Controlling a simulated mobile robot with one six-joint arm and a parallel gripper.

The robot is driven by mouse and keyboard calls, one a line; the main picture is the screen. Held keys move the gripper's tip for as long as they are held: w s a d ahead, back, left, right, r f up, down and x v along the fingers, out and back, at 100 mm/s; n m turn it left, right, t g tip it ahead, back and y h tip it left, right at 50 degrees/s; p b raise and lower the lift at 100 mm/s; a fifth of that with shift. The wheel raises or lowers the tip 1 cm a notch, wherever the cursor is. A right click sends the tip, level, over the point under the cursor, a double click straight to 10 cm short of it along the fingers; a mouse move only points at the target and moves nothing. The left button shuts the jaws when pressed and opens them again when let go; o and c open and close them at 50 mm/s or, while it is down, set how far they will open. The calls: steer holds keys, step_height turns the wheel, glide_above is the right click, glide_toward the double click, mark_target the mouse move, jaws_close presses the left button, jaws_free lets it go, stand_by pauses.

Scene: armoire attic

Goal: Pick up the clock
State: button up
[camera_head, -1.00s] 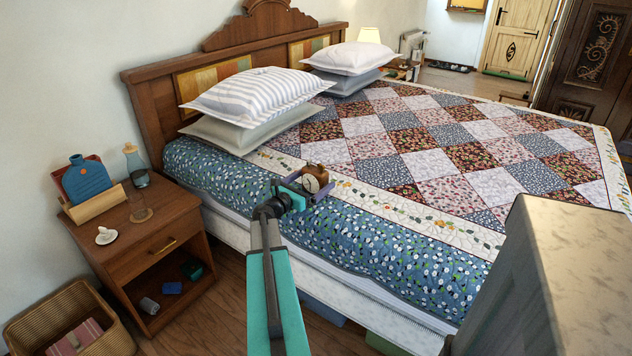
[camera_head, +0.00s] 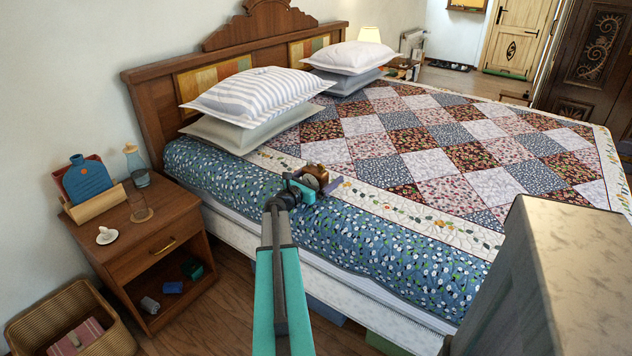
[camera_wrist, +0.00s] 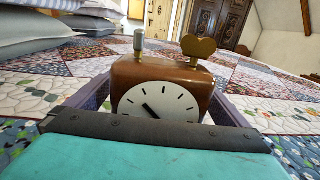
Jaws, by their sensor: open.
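The clock (camera_head: 316,174) is a small brown block with a round white dial and dark marks, standing upright on the near left part of the bed. In the wrist view the clock (camera_wrist: 165,90) fills the middle, with a silver knob and a bronze heart-shaped piece on top. My gripper (camera_head: 318,188) is open at the clock. In the wrist view its purple fingers lie one on each side of the clock, with small gaps showing. The lower part of the dial is hidden behind my gripper's body.
The bed's patchwork quilt (camera_head: 440,150) is clear around the clock. A nightstand (camera_head: 140,240) with a cup, a glass and a bottle stands at the left, beside a wicker basket (camera_head: 100,335).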

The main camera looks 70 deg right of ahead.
steer(key=c, duration=1.6)
steer(key=shift+r, duration=0.1)
steer(key=shift+r, duration=0.7)
step_height(320, 180, up, 2)
steer(key=shift+r, duration=0.1)
steer(key=a, duration=0.5)
steer(key=s+a+r, duration=0.1)
steer(key=a, duration=0.4)
steer(key=a+b, duration=0.1)
steer(key=a, duration=0.5)
steer(key=shift+s+r, duration=0.15)
steer(key=shift+s, duration=0.15)
